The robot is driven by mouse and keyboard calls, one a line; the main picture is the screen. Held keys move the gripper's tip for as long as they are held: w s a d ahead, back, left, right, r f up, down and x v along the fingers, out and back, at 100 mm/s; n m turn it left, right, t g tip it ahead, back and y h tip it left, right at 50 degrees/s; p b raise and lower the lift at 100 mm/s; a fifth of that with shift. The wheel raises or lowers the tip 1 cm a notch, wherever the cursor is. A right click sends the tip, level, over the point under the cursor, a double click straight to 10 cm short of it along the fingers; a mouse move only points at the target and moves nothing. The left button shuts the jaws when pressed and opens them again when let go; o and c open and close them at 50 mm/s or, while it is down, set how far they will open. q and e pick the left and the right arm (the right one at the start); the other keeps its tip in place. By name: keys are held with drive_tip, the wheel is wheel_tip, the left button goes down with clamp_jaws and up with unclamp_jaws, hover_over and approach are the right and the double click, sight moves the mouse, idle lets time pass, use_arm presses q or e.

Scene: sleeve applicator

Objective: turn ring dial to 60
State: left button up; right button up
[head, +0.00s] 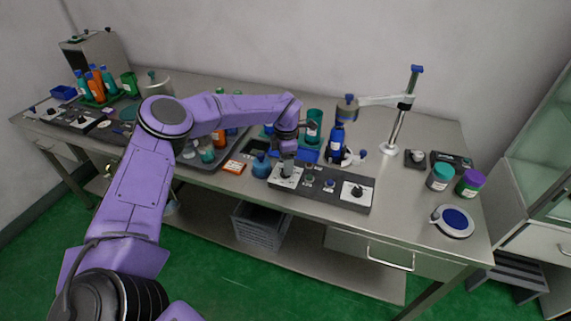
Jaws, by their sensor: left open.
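A dark control panel (331,198) lies along the front of the steel bench, right of centre. It carries a black knob on a white plate (357,191) at its right end and small knobs in the middle. Another white plate (287,182) is at its left end, with a dial partly hidden by my gripper. My left gripper (287,168) points down directly over that left dial, with its jaws open. I cannot tell whether the fingers touch it. Which dial is the ring dial, and any scale numbers, are too small to tell. My right gripper is not in view.
Blue bottles (337,141) and a teal cylinder (314,124) stand behind the panel. A post with a side arm (397,118) rises behind right. Jars (440,177) and a round blue-topped device (454,221) are at right. A second panel (72,118) is far left.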

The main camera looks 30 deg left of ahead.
use_arm(q)
drive_tip(key=f, duration=0.2)
drive_tip(key=shift+w+f, duration=0.2)
drive_tip(key=shift+f, duration=0.1)
drive_tip(key=shift+s+a+f, duration=0.1)
drive_tip(key=shift+s+f, duration=0.05)
drive_tip(key=shift+f, duration=0.1)
drive_tip(key=c, duration=1)
drive_tip(key=shift+c, duration=0.2)
